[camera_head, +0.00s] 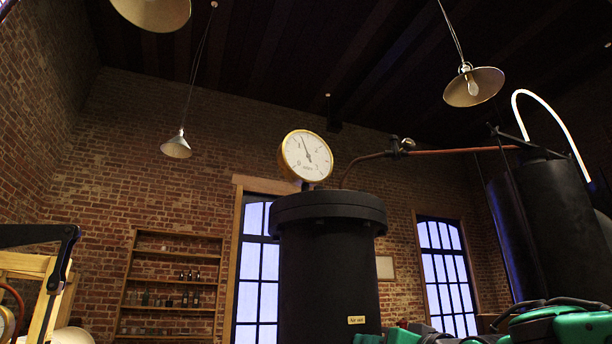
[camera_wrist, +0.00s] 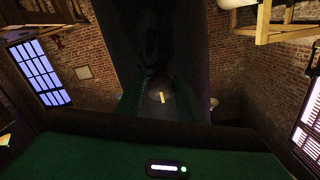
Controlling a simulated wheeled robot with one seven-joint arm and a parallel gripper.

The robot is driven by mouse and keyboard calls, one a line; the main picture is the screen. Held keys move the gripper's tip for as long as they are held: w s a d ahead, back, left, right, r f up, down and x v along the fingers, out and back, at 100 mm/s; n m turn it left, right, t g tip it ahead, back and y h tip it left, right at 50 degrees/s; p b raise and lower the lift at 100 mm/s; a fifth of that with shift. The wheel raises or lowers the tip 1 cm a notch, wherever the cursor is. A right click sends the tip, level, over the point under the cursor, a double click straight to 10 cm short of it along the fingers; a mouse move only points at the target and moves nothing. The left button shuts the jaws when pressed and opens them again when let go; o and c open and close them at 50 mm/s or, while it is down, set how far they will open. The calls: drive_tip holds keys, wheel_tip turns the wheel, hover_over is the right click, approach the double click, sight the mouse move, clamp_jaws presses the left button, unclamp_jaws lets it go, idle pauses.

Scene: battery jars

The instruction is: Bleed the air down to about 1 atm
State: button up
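A black cylindrical jar (camera_head: 328,260) with a flanged lid stands in the middle of the head view. A brass-rimmed white gauge (camera_head: 306,156) sits on top; its needle points up and slightly left, and its figures are too small to read. A small yellow plate on the jar (camera_head: 357,320) appears to read "Air vent". In the wrist view, my gripper's green fingers (camera_wrist: 162,92) are apart, pointing toward the dark jar. A small yellow plate (camera_wrist: 163,97) and a dim rounded shape show between them. I cannot tell whether the fingers touch anything. The vent itself is not clear.
A copper pipe (camera_head: 460,151) with a small valve (camera_head: 406,145) runs from the jar toward a second dark cylinder (camera_head: 557,220) at right. A wooden frame (camera_head: 35,275) stands at left. A bottle shelf (camera_head: 172,285) is on the back wall.

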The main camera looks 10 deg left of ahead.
drive_tip(key=c, duration=0.5)
drive_tip(key=n, duration=0.6)
drive_tip(key=shift+n, duration=0.4)
drive_tip(key=shift+f, duration=0.1)
